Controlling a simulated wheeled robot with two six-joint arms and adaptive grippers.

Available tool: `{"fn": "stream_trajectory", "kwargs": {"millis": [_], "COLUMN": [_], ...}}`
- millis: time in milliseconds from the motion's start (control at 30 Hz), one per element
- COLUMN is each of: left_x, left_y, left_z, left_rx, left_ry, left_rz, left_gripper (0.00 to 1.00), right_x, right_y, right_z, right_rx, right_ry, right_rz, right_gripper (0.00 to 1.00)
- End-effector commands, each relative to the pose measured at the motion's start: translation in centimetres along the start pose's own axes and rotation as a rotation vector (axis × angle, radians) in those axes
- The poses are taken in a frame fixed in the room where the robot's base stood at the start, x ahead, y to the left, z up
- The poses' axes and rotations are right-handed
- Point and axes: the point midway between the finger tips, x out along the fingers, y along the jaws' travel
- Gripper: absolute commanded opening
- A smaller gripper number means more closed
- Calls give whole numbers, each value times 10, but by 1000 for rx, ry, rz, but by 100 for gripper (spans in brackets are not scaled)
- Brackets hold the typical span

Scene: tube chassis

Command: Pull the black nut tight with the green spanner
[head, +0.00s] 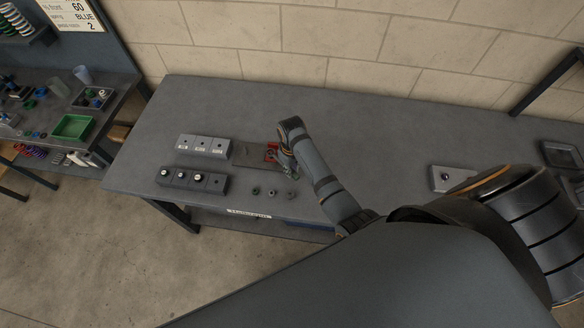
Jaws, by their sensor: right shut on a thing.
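My right gripper (284,168) points down over the front middle of the workbench (400,150). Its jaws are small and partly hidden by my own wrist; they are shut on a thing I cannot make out. A red part (271,153) shows right beside the jaws, at the right end of a flat grey-brown plate (247,156). Several small dark nut-like pieces (272,193) sit in a row in front of the plate, just below the gripper. I cannot tell which is the black nut. No green spanner can be made out. My left gripper is out of view.
Left of the plate stand a light grey labelled block (204,145) and a dark block (192,180) with white-topped round pieces. A light block (450,179) and a dark tray (562,154) lie right. A side table at left holds a green tray (73,127). The bench's back is clear.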

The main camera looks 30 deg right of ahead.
Motion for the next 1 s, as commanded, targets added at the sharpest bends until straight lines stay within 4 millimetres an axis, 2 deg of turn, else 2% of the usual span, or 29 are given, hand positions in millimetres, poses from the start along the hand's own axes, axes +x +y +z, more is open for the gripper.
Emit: {"fn": "stream_trajectory", "kwargs": {"millis": [433, 467, 633, 1000], "left_x": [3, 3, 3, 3], "left_y": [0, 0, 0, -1], "left_z": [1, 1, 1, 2], "left_rx": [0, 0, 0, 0], "left_ry": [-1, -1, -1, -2], "left_rz": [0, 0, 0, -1], "left_gripper": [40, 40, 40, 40], "right_x": [9, 9, 9, 5], "right_y": [0, 0, 0, 0], "right_z": [0, 0, 0, 0], "right_rx": [0, 0, 0, 0], "right_ry": [1, 1, 1, 1], "right_rz": [0, 0, 0, 0], "right_gripper": [0, 19, 42, 45]}}
